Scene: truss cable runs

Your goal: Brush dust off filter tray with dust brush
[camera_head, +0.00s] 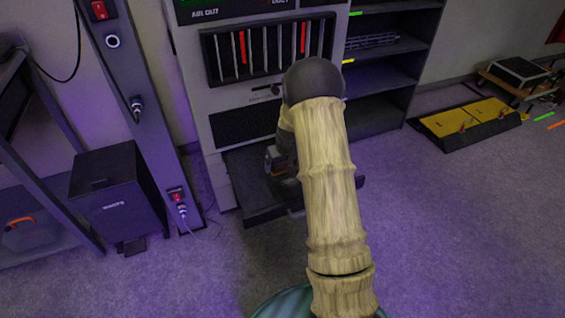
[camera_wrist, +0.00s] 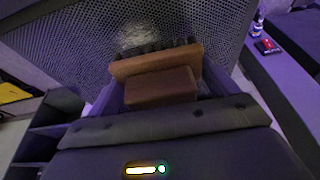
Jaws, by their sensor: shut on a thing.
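The dust brush (camera_wrist: 155,65) has a brown wooden body and dark bristles. In the wrist view my gripper (camera_wrist: 158,88) is shut on it, with the bristles toward the dark perforated surface of the filter tray (camera_wrist: 85,40). A pale, dusty-looking patch (camera_wrist: 150,28) shows on the mesh just beyond the bristles. I cannot tell whether the bristles touch it. In the head view the filter tray (camera_head: 248,190) sticks out low from the front of a grey cabinet. My arm hides part of the tray, the brush and most of my gripper (camera_head: 280,160).
The grey cabinet (camera_head: 225,110) has a slotted panel with red strips. A black waste bin (camera_head: 110,190) stands at left beside a post with red switches. Open shelves (camera_head: 385,75) and a yellow-black ramp (camera_head: 470,120) are at right. The carpet at front right is clear.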

